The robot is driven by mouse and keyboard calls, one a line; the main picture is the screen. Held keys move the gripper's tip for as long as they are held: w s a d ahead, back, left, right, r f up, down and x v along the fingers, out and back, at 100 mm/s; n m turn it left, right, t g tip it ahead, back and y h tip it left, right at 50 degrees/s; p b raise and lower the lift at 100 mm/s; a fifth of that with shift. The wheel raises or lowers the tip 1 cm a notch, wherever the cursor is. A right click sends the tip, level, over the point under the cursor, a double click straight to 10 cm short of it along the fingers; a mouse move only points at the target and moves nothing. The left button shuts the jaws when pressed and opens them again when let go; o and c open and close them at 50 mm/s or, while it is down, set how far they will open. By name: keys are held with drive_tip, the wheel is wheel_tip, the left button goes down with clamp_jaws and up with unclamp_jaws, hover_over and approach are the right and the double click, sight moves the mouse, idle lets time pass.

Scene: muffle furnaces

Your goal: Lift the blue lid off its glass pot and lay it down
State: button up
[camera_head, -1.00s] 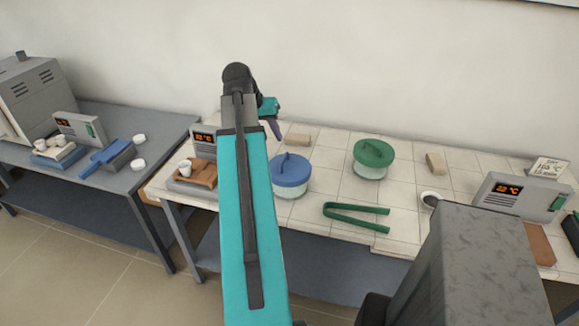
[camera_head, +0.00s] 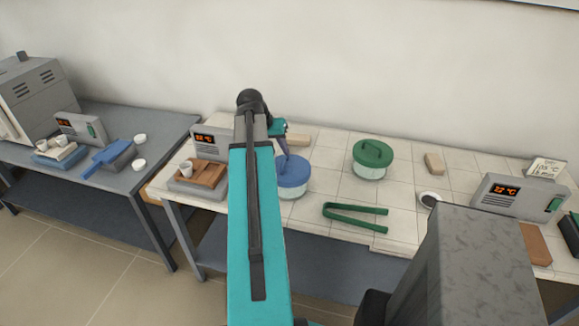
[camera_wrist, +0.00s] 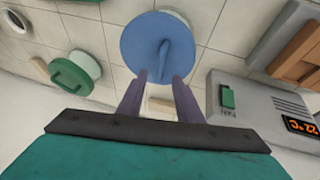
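The blue lid (camera_head: 293,172) sits on its glass pot (camera_head: 287,192) on the white tiled table. Its upright handle (camera_wrist: 164,52) shows in the wrist view, where the lid (camera_wrist: 140,45) is just beyond my fingertips. My gripper (camera_wrist: 160,78) is open and empty, its two purple fingers apart and pointing toward the lid, roughly in line with the handle. In the head view my gripper (camera_head: 283,147) is above the far side of the lid, partly hidden by my arm. I cannot tell the exact gap between fingertips and handle.
A green-lidded pot (camera_head: 371,160) stands to the right of the blue one. Green tongs (camera_head: 355,212) lie in front. A wooden board with a crucible (camera_head: 202,173) and a controller box (camera_head: 210,141) are at left. Bare tiles (camera_head: 325,185) lie between pots and tongs.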

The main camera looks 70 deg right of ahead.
sight(289, 166)
drive_tip(key=shift+f, duration=0.1)
idle(0.3)
drive_tip(key=shift+p+x, duration=0.85)
drive_tip(key=shift+x, duration=0.4)
drive_tip(key=shift+p+x, duration=0.4)
drive_tip(key=shift+x, duration=0.9)
drive_tip(key=shift+s+a, duration=0.1)
clamp_jaws()
